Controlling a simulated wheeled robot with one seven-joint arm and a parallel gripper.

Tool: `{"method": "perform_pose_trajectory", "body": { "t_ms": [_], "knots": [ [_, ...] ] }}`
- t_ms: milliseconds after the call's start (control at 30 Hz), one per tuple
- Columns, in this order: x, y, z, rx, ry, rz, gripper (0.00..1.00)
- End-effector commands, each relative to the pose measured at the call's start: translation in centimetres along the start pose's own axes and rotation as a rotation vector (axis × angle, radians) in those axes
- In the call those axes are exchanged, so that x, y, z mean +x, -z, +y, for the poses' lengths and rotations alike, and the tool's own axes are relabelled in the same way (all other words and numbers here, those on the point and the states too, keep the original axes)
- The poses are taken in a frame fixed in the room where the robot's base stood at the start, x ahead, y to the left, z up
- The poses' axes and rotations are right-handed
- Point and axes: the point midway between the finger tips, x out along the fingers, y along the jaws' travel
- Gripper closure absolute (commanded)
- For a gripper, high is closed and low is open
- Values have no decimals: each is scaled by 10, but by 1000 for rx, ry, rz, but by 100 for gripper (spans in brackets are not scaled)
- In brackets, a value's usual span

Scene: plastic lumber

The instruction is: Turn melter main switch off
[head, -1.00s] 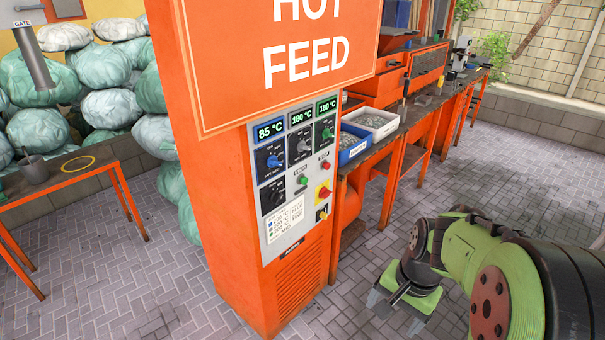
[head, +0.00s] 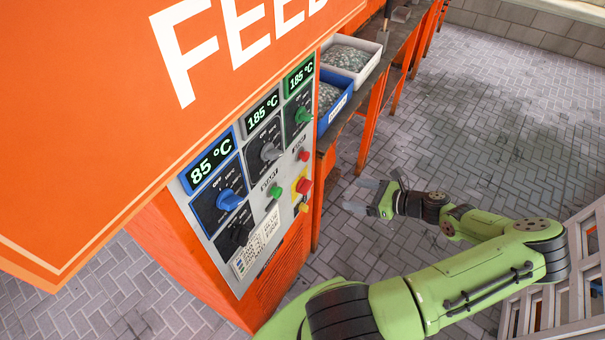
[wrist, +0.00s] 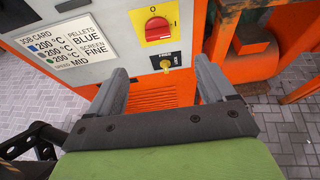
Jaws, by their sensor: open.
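The melter's control panel is on the orange HOT FEED cabinet (head: 120,90). A red rotary switch on a yellow plate (head: 304,186), which looks like the main switch, sits at the panel's lower right. My gripper (head: 370,197) is open and empty, right of the panel. In the wrist view its fingers (wrist: 160,68) point at the panel, below the red switch.
Displays read 85, 185 and 185 °C above blue (head: 229,200), grey (head: 269,152) and green (head: 303,115) knobs. A green button (head: 274,190) and red button (head: 303,156) are near the switch. A job card (wrist: 65,45) is left. Blue (head: 335,105) and white (head: 352,60) bins stand behind.

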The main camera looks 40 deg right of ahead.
Motion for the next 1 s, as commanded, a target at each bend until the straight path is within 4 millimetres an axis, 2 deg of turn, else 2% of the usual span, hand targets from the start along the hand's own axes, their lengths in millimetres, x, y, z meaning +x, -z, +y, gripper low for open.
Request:
{"method": "perform_pose_trajectory", "body": {
  "t_ms": [400,600,733,1000],
  "knots": [
    [100,1,3,-5,-10,1,17],
    [140,1,3,-6,-9,2,17],
    [152,1,3,-5,-9,4,17],
    [153,1,3,-6,-7,5,19]
  ]
}}
